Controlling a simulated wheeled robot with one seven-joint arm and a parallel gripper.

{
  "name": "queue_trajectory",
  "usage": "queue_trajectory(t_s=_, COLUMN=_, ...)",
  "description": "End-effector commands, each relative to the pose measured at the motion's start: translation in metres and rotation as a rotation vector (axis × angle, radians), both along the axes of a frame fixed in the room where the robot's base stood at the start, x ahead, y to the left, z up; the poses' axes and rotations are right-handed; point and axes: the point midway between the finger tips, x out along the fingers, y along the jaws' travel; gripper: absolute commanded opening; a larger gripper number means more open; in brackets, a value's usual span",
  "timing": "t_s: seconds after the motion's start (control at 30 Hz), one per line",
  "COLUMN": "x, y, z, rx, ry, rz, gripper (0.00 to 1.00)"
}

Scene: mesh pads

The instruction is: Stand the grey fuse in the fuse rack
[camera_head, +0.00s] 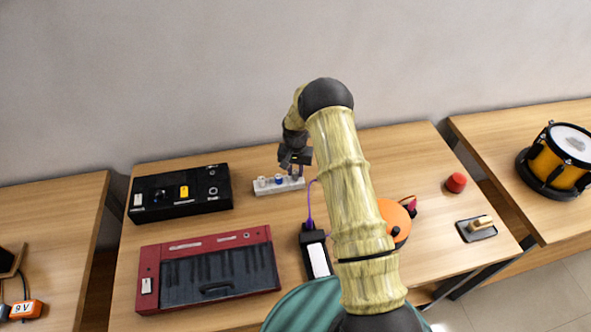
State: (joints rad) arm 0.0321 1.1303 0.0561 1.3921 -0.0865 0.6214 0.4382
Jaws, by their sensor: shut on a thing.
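The fuse rack (264,191) is a small pale strip at the back middle of the table. A whitish fuse (262,181) and a blue-topped fuse (277,178) stand in its left and middle parts. My gripper (295,167) points down over the rack's right end. It is shut on the small grey fuse (295,175), most of which the fingers hide. The grey fuse looks upright at the right end of the rack. I cannot tell whether it is seated in a hole or just above it.
A black box (205,200) with switches lies left of the rack, and a red keyboard (153,268) in front of it. A black device (308,238) with a purple cable, an orange round thing (390,215), a red cylinder (456,182) and a small tray (463,231) lie to the right.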

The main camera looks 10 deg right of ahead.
Motion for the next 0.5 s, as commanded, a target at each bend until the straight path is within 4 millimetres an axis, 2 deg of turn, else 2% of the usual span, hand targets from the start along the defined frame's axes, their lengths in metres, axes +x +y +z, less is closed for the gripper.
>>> queue_trajectory(t_s=0.43, x=0.0001, y=0.0001, z=-0.0099, rx=0.0, ry=0.0, rz=0.0, gripper=0.0)
queue_trajectory(t_s=0.47, x=0.0001, y=0.0001, z=-0.0091, rx=0.0, ry=0.0, rz=0.0, gripper=0.28)
queue_trajectory(t_s=0.5, x=0.0001, y=0.0001, z=-0.0087, rx=0.0, ry=0.0, rz=0.0, gripper=0.35)
